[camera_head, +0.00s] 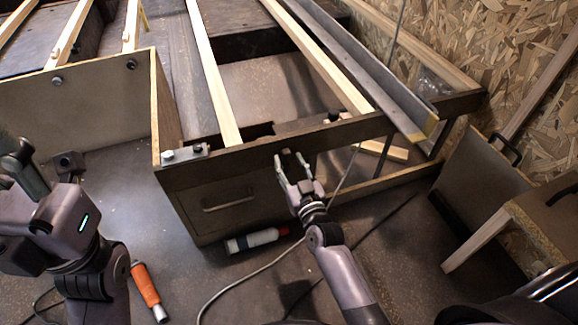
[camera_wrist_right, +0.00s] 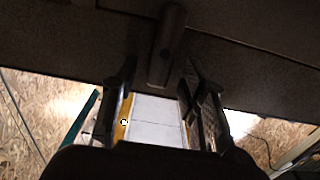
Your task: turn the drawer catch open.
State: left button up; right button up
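The drawer (camera_head: 218,205) is in the dark wooden front of the bench frame, with a bar handle on its face, and looks shut. My right gripper (camera_head: 290,154) is at the frame's rail, up and right of the drawer handle. In the right wrist view, a dark rounded bar (camera_wrist_right: 167,45), which looks like the catch, stands out between the two open fingers (camera_wrist_right: 158,82). I cannot tell whether they touch it. In the head view the catch is not clear behind the gripper. My left gripper (camera_head: 45,160) is at the left edge, away from the drawer; its fingertips are unclear.
A white and red bottle (camera_head: 255,240) lies on the floor below the drawer. An orange-handled tool (camera_head: 146,287) lies nearer. A cable (camera_head: 250,275) crosses the floor. Wooden panels (camera_head: 482,180) stand at the right. The floor in front of the drawer is mostly free.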

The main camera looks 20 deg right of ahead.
jog(key=shift+w, duration=0.5)
grip_shut()
